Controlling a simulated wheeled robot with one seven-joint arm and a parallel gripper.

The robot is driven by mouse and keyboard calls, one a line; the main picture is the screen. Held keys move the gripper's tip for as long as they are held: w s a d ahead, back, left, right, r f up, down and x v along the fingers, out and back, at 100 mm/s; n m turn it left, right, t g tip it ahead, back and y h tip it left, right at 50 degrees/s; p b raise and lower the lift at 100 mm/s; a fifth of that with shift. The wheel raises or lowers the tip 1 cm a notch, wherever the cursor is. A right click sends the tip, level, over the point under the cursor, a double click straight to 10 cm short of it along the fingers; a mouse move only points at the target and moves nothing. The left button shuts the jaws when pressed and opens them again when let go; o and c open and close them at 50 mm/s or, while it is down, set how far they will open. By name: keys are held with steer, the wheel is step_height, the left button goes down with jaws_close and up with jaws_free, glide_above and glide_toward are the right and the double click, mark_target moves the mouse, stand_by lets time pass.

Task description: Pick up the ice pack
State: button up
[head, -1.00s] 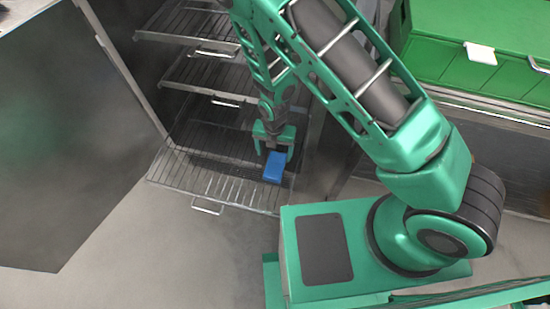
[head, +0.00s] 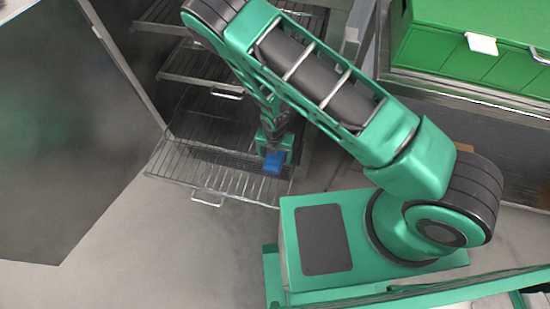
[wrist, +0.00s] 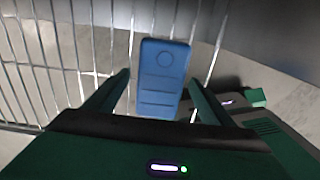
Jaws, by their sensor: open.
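The blue ice pack (head: 272,167) is on the lowest pulled-out wire rack, near its right end. My gripper (head: 274,156) is right over it and hides part of it in the head view. In the wrist view the ice pack (wrist: 163,92) is a rounded blue block with a circle and line marks on its face. The open fingers of my gripper (wrist: 159,78) stand on its left and right sides. A gap shows at the left finger; the right finger is close to the pack's edge. Whether it touches cannot be told.
The lowest wire rack (head: 165,175) sticks out of a dark cabinet, with more racks (head: 190,75) above it. An open door (head: 75,140) stands at the left. A green box (head: 470,55) sits on a steel surface at the upper right. The floor in front is clear.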

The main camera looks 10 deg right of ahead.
steer(key=shift+f, duration=0.25)
steer(key=shift+c, duration=0.4)
steer(key=c, duration=1.3)
steer(key=shift+r, duration=0.15)
